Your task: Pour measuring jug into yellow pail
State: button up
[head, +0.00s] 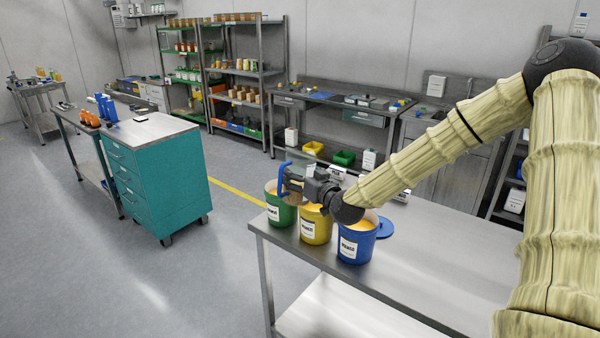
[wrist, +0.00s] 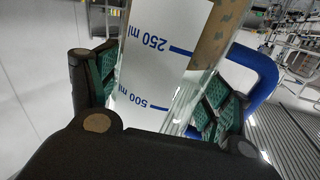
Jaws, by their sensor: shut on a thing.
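My gripper (head: 303,187) is shut on the clear measuring jug, which has a blue handle (head: 283,180). In the wrist view the jug (wrist: 150,75) lies between the green-padded fingers (wrist: 155,95), with blue 250 ml and 500 ml marks showing. A brown speckled patch shows at its upper right; I cannot tell if it is contents. The jug is above the pails, close to the green and yellow ones. The yellow pail (head: 316,228) stands open on the steel table, its top partly hidden by my gripper. The jug's exact tilt is unclear.
The green pail (head: 281,211) stands left of the yellow pail and the blue pail (head: 356,244) right of it, holding orange-yellow contents. The steel table (head: 450,260) is clear to the right. A teal drawer cabinet (head: 155,185) stands left.

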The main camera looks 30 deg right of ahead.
jog(key=shift+d+f+m+g+y, duration=0.1)
jog(key=shift+f+m+g+y, duration=0.3)
jog(key=shift+f+m, duration=0.95)
jog(key=shift+w+d+f+m+g+y, duration=0.15)
jog(key=shift+d+f+m+g, duration=0.1)
jog(key=shift+f+m, duration=0.3)
jog(key=shift+w+d+f+m+g+y, duration=0.15)
jog(key=shift+f+m+g, duration=0.2)
jog(key=shift+f, duration=0.2)
jog(key=shift+d+f+m+g+y, duration=0.1)
jog(key=shift+d+f+m+g, duration=0.1)
jog(key=shift+f+m, duration=0.35)
jog(key=shift+w+d+r+p, duration=0.1)
jog(key=shift+d+r+p, duration=0.05)
jog(key=shift+p, duration=0.2)
jog(key=shift+w+d+m+g+y, duration=0.2)
jog(key=shift+d+m+g+y, duration=0.3)
jog(key=shift+m, duration=0.5)
jog(key=shift+w+d+m+g+y, duration=0.1)
jog(key=shift+d+m+g+y, duration=0.25)
jog(key=shift+m+y, duration=0.55)
jog(key=shift+w+d+f+m+g+y+b, duration=0.2)
jog(key=shift+d+m+y+b, duration=0.15)
jog(key=shift+m+b, duration=0.25)
jog(key=shift+w+d+f+m+g+y+b, duration=0.15)
jog(key=shift+d+m+y+b, duration=0.15)
jog(key=shift+m+b, duration=0.35)
jog(key=shift+w+d+f+m+g+y+b, duration=0.1)
jog(key=shift+d+m+g+y+b, duration=0.1)
jog(key=shift+d+m+y+b, duration=0.4)
